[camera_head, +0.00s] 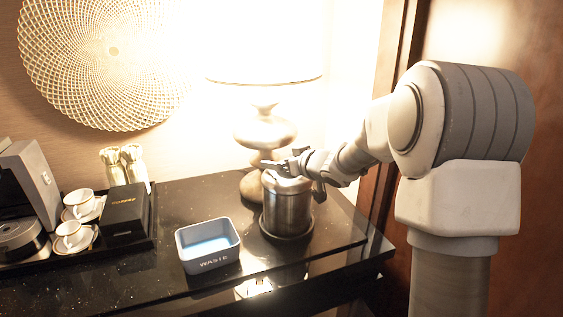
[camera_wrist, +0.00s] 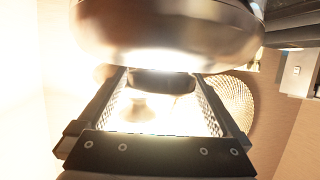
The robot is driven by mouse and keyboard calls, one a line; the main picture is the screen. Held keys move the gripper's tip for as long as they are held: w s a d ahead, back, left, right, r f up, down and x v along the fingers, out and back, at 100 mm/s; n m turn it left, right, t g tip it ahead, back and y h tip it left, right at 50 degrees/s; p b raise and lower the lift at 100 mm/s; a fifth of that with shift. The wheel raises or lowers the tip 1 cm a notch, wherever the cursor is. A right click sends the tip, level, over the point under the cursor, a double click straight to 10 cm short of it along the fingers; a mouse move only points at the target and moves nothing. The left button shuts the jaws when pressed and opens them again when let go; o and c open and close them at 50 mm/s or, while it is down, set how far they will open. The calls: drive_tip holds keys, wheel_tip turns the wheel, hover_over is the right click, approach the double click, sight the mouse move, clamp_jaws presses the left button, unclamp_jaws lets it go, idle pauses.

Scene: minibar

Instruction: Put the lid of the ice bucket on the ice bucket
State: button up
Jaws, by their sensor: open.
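The metal ice bucket (camera_head: 287,211) stands upright on a dark round tray (camera_head: 302,234) near the right end of the black counter. The lid (camera_head: 285,183) appears to sit on top of the bucket, partly hidden by my gripper (camera_head: 286,164). I cannot tell whether it is fully seated. In the wrist view, a shiny rounded metal surface (camera_wrist: 165,32), apparently the lid seen upside down, fills the top. A darker knob (camera_wrist: 165,84) shows between the open fingers of my gripper (camera_wrist: 160,78), with bright gaps beside it.
A lamp (camera_head: 264,132) stands close behind the bucket. Farther left are a black box (camera_head: 125,212), cups (camera_head: 72,232) and a coffee machine (camera_head: 27,190).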

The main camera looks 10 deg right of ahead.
drive_tip(key=p+v, duration=0.1)
drive_tip(key=v, duration=1)
drive_tip(key=shift+s+p, duration=0.25)
drive_tip(key=shift+p, duration=0.1)
drive_tip(key=shift+d, duration=0.2)
